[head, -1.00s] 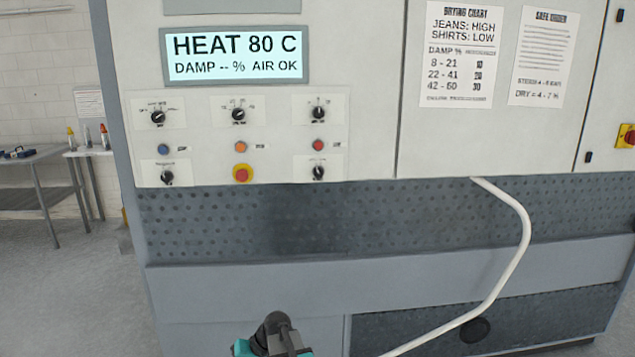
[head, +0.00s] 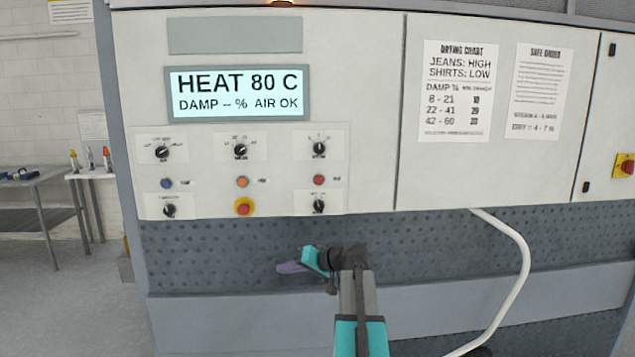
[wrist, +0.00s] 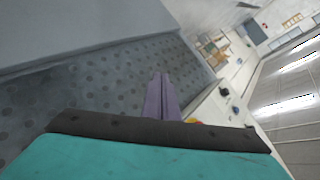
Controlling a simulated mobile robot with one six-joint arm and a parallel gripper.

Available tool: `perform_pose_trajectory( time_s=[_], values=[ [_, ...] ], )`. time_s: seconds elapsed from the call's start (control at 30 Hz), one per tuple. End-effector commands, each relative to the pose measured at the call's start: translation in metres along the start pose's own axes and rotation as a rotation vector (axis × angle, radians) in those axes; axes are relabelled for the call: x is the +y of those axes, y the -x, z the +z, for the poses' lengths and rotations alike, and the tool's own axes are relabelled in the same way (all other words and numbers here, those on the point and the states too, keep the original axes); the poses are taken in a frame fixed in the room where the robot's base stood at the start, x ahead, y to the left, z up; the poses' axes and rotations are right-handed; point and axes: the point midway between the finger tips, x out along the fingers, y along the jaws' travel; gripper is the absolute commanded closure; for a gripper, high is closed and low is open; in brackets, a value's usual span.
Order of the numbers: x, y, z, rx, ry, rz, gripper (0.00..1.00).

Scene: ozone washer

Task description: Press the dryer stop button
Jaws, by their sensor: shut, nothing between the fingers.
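The dryer's control panel (head: 205,178) is on the left part of the machine front in the head view. Its button row holds a blue button (head: 166,183), an orange button (head: 242,182) and a red button (head: 319,180). Their small labels are too blurred to read. A red mushroom button (head: 244,209) on a yellow base sits below the orange one. My gripper (head: 280,268) is below the panel, before the perforated grey strip, its purple fingers pointing left. The fingers also show in the wrist view (wrist: 161,97), shut and empty. They appear apart from every button.
Dark rotary knobs (head: 241,151) sit above and below the button row. The display (head: 240,92) reads HEAT 80 C. A white pipe (head: 522,265) curves down at the right. A red-and-yellow switch (head: 626,167) is at the far right. A table (head: 35,215) stands left.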

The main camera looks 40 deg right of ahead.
Motion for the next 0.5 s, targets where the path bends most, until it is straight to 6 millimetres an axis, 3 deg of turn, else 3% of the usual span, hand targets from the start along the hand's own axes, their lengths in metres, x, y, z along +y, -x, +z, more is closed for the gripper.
perform_pose_trajectory(
  time_s=[0.03, 0.2, 0.5],
  values=[
    [-0.006, 0.018, -0.021, 0.032, 0.010, -0.007, 1.00],
    [-0.026, 0.070, -0.075, 0.131, 0.044, -0.033, 1.00],
    [-0.062, 0.162, -0.150, 0.282, 0.113, -0.068, 1.00]
  ],
)
